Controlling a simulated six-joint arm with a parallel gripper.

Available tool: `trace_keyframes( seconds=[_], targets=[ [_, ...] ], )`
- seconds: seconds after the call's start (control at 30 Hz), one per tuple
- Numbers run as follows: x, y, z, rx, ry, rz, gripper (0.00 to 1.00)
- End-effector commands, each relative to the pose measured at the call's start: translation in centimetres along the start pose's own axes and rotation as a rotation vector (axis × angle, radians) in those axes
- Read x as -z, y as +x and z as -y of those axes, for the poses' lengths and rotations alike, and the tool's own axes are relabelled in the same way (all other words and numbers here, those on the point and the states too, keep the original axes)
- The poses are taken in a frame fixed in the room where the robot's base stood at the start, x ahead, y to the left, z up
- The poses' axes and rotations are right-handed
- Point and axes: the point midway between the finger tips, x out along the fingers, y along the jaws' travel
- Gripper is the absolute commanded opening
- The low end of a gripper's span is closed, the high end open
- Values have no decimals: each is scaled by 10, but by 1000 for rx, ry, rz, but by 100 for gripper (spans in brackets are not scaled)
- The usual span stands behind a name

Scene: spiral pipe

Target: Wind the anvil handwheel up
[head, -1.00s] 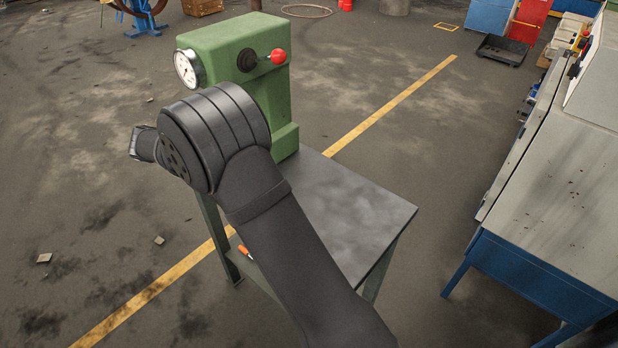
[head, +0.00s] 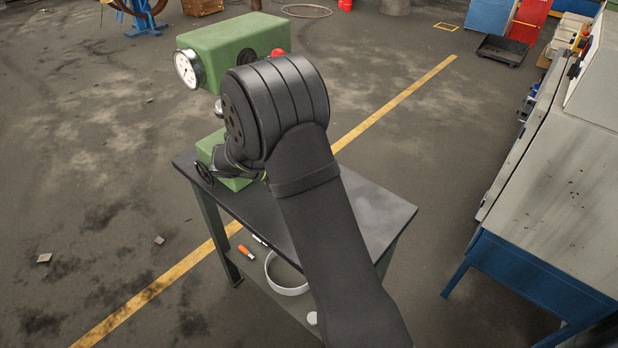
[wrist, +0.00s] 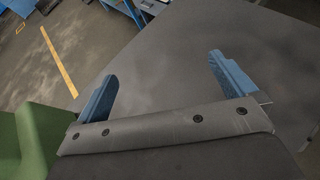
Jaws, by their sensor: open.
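The green hardness tester (head: 232,40) stands on a dark table, with a round dial on its upper left. The anvil handwheel (head: 204,173) is a small dark wheel at the lower left of the tester's base, partly in view beside my wrist. My arm hides the middle of the tester and most of its lever, whose red knob (head: 279,52) just shows. In the wrist view my gripper (wrist: 163,82) is open, its two blue fingers wide apart with nothing between them. The wrist view shows green tester body (wrist: 40,140) at the lower left, but no handwheel.
The tabletop (head: 375,212) is bare right of my arm. A shelf below holds an orange-handled tool (head: 246,253) and a white ring-shaped container (head: 290,291). A grey cabinet (head: 550,190) on blue legs stands at the right, with open floor between.

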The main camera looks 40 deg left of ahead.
Motion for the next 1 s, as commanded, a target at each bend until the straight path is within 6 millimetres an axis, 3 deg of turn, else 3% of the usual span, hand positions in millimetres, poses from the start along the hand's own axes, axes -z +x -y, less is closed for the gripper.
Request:
trace_keyframes(
  seconds=[0.23, 0.73, 0.87, 1.0],
  targets=[
    [-3, 13, 6, 8, 21, 6, 100],
    [-2, 10, 5, 4, 19, 9, 100],
    [9, -17, -5, -37, 4, 39, 100],
    [34, -85, -21, -128, -22, 111, 100]
  ],
)
